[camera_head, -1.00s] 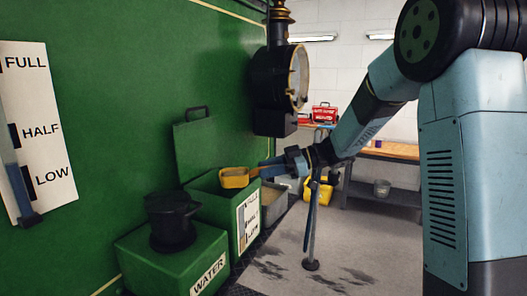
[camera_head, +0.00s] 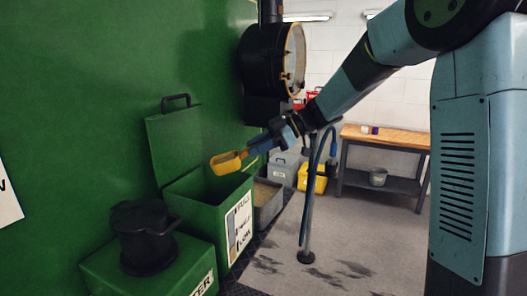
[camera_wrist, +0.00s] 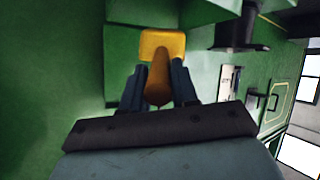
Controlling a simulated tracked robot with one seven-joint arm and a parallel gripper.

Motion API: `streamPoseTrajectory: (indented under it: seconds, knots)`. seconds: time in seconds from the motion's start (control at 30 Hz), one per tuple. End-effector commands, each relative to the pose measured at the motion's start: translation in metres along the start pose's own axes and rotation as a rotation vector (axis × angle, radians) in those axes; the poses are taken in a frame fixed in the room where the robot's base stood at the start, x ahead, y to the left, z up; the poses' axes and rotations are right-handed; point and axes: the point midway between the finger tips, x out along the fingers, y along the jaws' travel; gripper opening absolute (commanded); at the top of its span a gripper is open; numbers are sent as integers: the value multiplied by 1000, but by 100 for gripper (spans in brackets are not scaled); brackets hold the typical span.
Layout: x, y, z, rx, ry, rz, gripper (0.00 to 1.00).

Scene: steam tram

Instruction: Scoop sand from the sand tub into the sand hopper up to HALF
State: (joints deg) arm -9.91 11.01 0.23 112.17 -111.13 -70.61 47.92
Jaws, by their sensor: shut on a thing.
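My gripper (camera_head: 268,143) is shut on the yellow scoop (camera_head: 228,161) and holds it in the air over the open green sand hopper (camera_head: 196,208). The scoop also shows in the wrist view (camera_wrist: 158,45), its handle between the two dark fingers (camera_wrist: 159,85). Whether sand is in the scoop I cannot tell. The hopper's lid (camera_head: 180,140) stands up against the green wall. A white level gauge (camera_head: 240,227) is on the hopper's front; its reading is too small to tell. The grey sand tub (camera_head: 267,203) with tan sand stands just behind the hopper to the right.
A black pot-like fitting (camera_head: 146,238) sits on the green water box (camera_head: 150,270) in front of the hopper. A black lamp (camera_head: 270,60) juts from the wall above. A stand with a blue hose (camera_head: 308,210) rises from the floor near the arm. A workbench (camera_head: 385,138) stands behind.

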Motion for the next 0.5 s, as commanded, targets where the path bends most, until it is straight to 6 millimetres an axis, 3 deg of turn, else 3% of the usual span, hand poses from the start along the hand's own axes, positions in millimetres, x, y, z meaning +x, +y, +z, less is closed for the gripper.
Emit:
streamPoseTrajectory:
  seconds: [0.5]
  knots:
    - [22, 8, -41, -25, -367, -82, 0]
